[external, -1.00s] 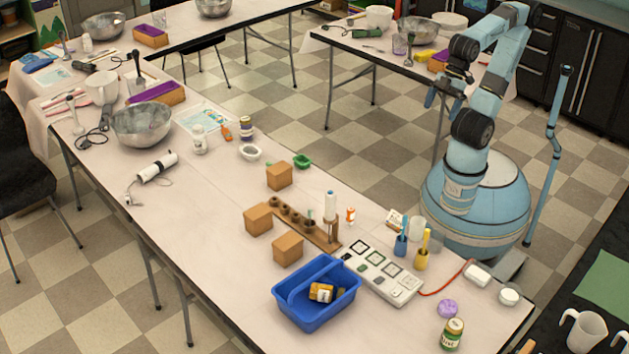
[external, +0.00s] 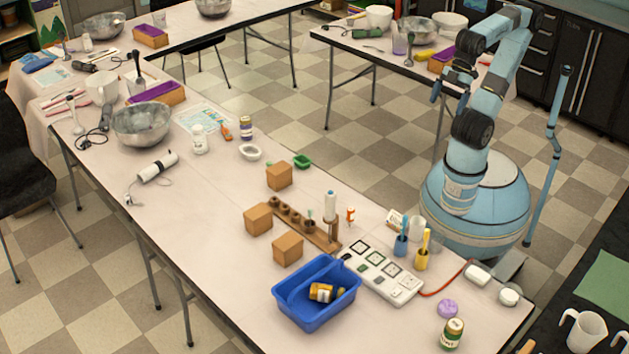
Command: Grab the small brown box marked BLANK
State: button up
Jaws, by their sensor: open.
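Three small brown boxes stand on the long table. One brown box (external: 279,176) is farther back, near a green dish. A second brown box (external: 258,219) is at the left of a wooden rack, and a third brown box (external: 288,249) is in front of the rack. I cannot read any marking on them, so I cannot tell which is marked BLANK. My gripper (external: 436,97) is raised high in front of my blue arm, to the right of and well away from all three boxes. It is open and appears empty.
The wooden rack (external: 306,226) stands close beside two boxes. A blue tray (external: 317,312) holding a jar, a white panel (external: 382,273), and blue (external: 401,245) and yellow (external: 421,259) holders crowd the near side.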

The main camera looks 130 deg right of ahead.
jog(key=w+d+r+m+t+h, duration=0.15)
jog(key=w+d+r, duration=0.25)
jog(key=w, duration=0.5)
jog(key=w+d+r+t+h, duration=0.2)
jog(key=w+d+r, duration=0.2)
jog(key=w, duration=0.4)
jog(key=w+d+r+m+t+h, duration=0.15)
jog(key=w+d+r, duration=0.25)
jog(key=w, duration=0.5)
jog(key=n+t+y, duration=0.2)
jog(key=n+y, duration=0.3)
jog(key=y, duration=0.3)
send_over(290, 238)
jog(key=s, duration=0.3)
notch_tip(290, 238, down, 11)
jog(key=shift+h, duration=0.3)
jog(key=f, duration=2.9)
jog(key=shift+w+d+f, duration=0.15)
jog(key=shift+d+f, duration=0.05)
jog(key=shift+f, duration=3)
notch_tip(290, 238, down, 3)
jog(key=shift+r, duration=0.2)
jog(key=shift+x, duration=1.45)
